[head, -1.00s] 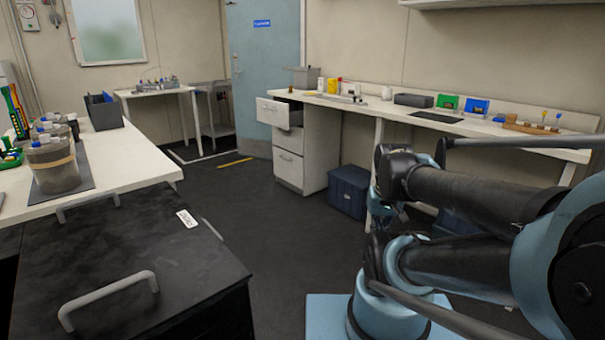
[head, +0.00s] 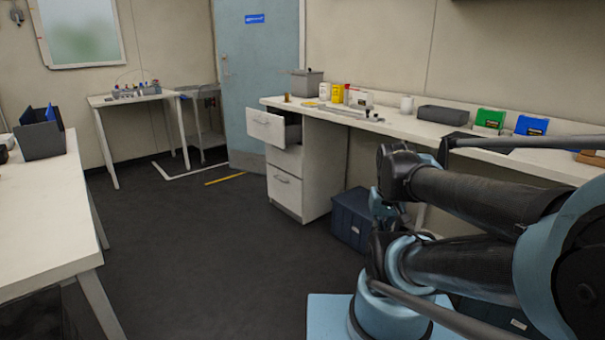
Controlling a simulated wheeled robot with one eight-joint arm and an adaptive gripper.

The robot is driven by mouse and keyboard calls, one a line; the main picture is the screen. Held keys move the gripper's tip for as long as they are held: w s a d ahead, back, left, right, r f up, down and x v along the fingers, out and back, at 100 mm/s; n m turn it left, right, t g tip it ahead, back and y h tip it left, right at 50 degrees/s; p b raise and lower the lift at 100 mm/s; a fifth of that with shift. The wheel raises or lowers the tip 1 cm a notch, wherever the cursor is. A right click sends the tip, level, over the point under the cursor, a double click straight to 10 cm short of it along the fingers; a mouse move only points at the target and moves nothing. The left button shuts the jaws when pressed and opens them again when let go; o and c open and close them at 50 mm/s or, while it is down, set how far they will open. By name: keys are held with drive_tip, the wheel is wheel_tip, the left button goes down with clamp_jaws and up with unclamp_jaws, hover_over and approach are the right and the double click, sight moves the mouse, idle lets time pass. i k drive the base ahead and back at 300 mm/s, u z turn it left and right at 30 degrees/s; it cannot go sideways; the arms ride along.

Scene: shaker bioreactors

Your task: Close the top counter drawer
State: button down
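The top counter drawer (head: 266,127) is white and stands pulled out from the cabinet under the far end of the right-hand counter (head: 430,130). Its dark inside shows behind the front panel. The lower drawer (head: 285,189) is shut flush. My gripper (head: 388,208) is only partly visible beside my folded arm, in front of the dark blue bin. It is well apart from the drawer, on the near side and to the right. Its fingers are too small and hidden to tell whether they are open.
A dark blue bin (head: 351,219) stands on the floor right of the cabinet. A white table (head: 45,215) is at the left, and a small table (head: 137,97) stands at the back beside the blue door (head: 256,60). The dark floor (head: 200,255) between is clear.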

sight(281, 130)
drive_tip(key=i, duration=1.4)
drive_tip(key=u, duration=2.4)
drive_tip(key=i, duration=1.45)
drive_tip(key=z, duration=2.1)
